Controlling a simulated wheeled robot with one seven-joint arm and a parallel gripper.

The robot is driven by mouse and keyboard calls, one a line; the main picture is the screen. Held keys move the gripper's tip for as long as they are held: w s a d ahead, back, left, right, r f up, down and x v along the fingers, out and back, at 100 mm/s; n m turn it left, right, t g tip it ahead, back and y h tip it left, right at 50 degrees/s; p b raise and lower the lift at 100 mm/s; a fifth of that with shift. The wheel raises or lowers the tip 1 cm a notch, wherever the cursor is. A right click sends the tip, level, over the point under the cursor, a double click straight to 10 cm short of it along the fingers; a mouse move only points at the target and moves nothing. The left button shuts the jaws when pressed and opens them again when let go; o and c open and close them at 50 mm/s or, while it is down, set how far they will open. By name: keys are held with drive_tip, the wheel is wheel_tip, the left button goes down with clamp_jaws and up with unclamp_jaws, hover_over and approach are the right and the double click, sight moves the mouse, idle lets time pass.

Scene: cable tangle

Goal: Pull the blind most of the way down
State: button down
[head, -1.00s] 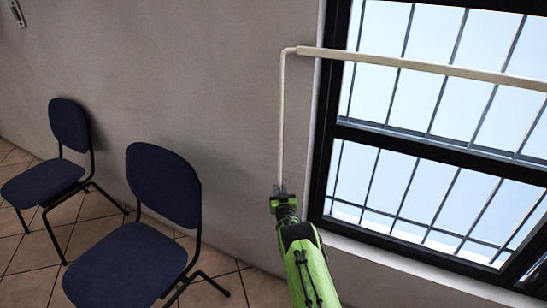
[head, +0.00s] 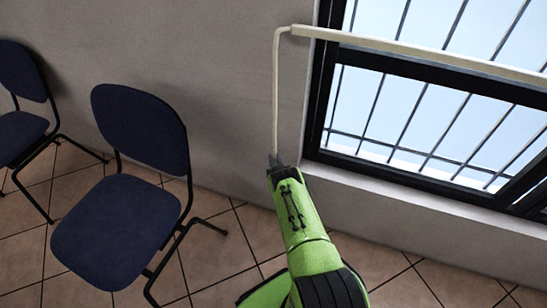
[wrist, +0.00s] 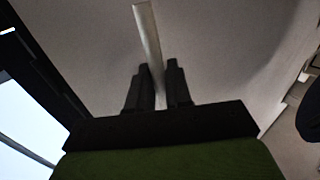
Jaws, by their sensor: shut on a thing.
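The blind's pale bottom bar (head: 420,52) crosses the window a little above the dark middle frame rail. No blind cloth shows; sky and window bars are visible above the bar. A pale pull cord (head: 275,95) bends from the bar's left end and hangs straight down along the wall. My gripper (head: 276,161) is shut on the cord at its lower visible end, left of the window's lower pane. In the wrist view the cord (wrist: 148,35) runs up from between the two dark fingers (wrist: 159,80). The cord's end inside the jaws is hidden.
A blue chair (head: 140,180) stands to the left of my arm, and a second chair (head: 22,105) is farther left. The windowsill (head: 420,212) juts out to the right of my gripper. Tiled floor (head: 235,235) lies open between the chair and the wall.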

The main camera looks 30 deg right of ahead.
drive_tip(key=shift+w+r, duration=0.2)
drive_tip(key=shift+r, duration=0.25)
drive_tip(key=c, duration=1.4)
unclamp_jaws()
drive_tip(key=shift+o, duration=0.9)
drive_tip(key=shift+w+d+f, duration=0.1)
drive_tip(key=shift+f, duration=0.15)
drive_tip(key=p+v, duration=0.8)
drive_tip(key=v, duration=0.8)
drive_tip(key=shift+f, duration=0.1)
